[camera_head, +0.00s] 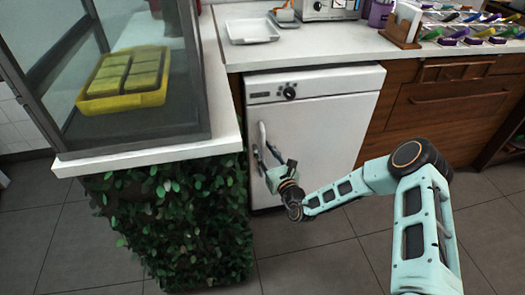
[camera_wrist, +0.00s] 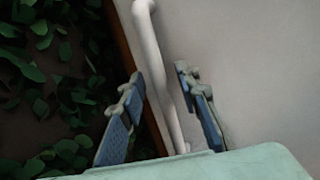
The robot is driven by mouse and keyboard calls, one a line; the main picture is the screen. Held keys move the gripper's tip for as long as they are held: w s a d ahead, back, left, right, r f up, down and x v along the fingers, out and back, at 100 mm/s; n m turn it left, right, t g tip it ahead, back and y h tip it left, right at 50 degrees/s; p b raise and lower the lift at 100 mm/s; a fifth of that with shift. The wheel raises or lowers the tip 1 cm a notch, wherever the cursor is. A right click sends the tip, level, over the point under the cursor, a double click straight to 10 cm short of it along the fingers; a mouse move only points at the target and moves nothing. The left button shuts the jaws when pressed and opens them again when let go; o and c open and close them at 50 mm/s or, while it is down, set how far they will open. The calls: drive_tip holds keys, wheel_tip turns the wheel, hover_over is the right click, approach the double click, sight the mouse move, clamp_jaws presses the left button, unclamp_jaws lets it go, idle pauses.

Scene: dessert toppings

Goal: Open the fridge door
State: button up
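The fridge door (camera_head: 325,135) is the white front of a small fridge under the counter, and it looks closed. Its vertical white handle (camera_head: 263,137) is on the left side of the door. My gripper (camera_head: 264,160) is at the lower part of the handle. In the wrist view, the handle (camera_wrist: 165,75) runs between the two blue-padded fingers of my gripper (camera_wrist: 165,98). The fingers are open, with gaps on both sides of the handle.
A leafy green panel (camera_head: 175,215) under the left counter stands close beside the handle. A glass case (camera_head: 130,75) with a yellow tray (camera_head: 125,80) is above it. Wooden drawers (camera_head: 445,100) are right of the fridge. The tiled floor (camera_head: 325,250) in front is clear except for my arm.

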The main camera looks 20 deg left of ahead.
drive_tip(key=shift+w+a, duration=0.45)
clamp_jaws()
